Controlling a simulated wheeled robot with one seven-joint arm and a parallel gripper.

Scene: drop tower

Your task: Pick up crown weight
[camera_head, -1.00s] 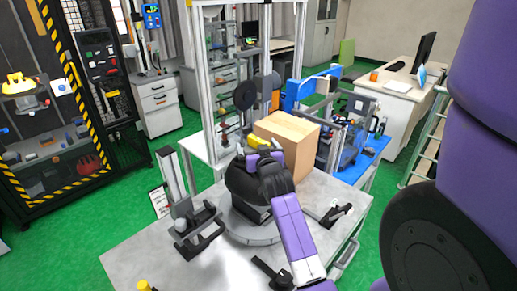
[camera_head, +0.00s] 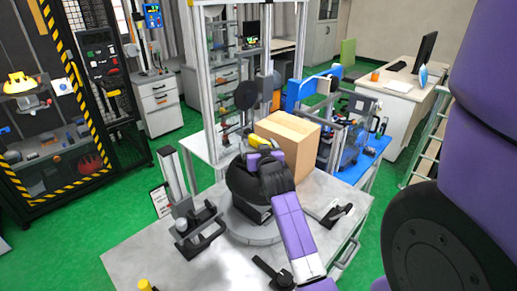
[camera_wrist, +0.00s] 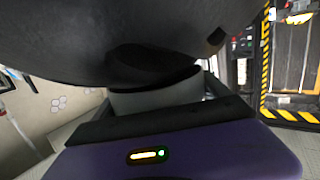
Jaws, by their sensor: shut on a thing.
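In the wrist view a light grey rounded piece (camera_wrist: 158,98), which looks like the crown weight, sits between the dark jaws of my gripper (camera_wrist: 160,108). The jaws are shut on it, and only part of its side shows. A large dark rounded body (camera_wrist: 130,35) fills the top of that view and hides the upper part of the piece. In the head view my purple and black arm reaches over the round grey base on the bench. My arm's dark parts cover the fingertips and the held piece there, so its height above the base cannot be told.
The grey bench (camera_head: 145,245) carries a black bracket fixture (camera_head: 198,230) on the left and a small clamp (camera_head: 335,213) on the right. A cardboard box (camera_head: 288,140) stands close behind my arm. The tower frame (camera_head: 202,80) rises behind the bench.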

